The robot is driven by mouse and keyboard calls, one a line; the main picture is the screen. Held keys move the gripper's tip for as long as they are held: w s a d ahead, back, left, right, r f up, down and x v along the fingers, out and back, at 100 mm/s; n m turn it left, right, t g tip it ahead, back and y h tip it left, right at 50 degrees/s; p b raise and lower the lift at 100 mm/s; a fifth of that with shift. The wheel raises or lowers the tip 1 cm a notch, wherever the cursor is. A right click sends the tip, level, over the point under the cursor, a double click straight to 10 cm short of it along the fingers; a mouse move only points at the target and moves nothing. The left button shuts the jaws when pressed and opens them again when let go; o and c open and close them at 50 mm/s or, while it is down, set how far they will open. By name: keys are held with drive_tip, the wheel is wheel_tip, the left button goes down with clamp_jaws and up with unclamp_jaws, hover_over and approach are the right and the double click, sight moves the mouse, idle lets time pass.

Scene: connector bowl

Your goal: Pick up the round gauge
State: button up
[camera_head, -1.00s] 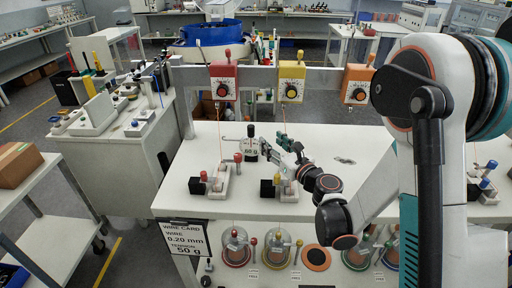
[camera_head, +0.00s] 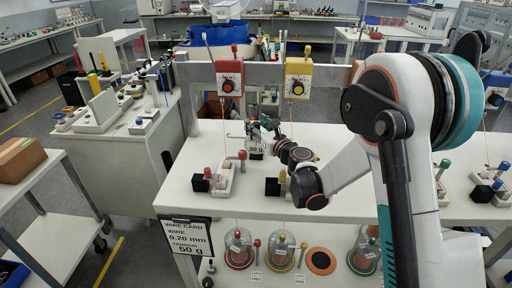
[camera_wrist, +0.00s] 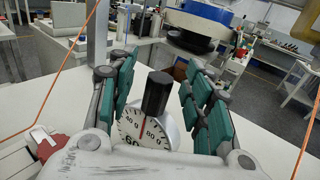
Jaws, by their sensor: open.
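The round gauge (camera_wrist: 146,132) is a white dial with black numbers, a red needle and a black cylindrical knob (camera_wrist: 156,93) on top. It stands upright on the white bench, and in the head view (camera_head: 255,150) it is partly covered by my gripper (camera_head: 263,128). In the wrist view, my gripper (camera_wrist: 161,75) is open. Its two green-padded fingers are on either side of the knob and dial, with gaps visible between them and the knob. The lower part of the gauge is hidden behind the gripper body.
A red dial box (camera_head: 229,78) and a yellow dial box (camera_head: 299,80) hang on the rail, with wires running down. Small fixtures with a red knob (camera_head: 226,180) and a yellow knob (camera_head: 282,176) stand in front of the gauge. Bare bench (camera_head: 190,160) lies to the left.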

drive_tip(key=shift+w+a, duration=0.15)
drive_tip(key=shift+w, duration=0.15)
drive_tip(key=shift+r, duration=0.1)
drive_tip(key=shift+c, duration=0.5)
clamp_jaws()
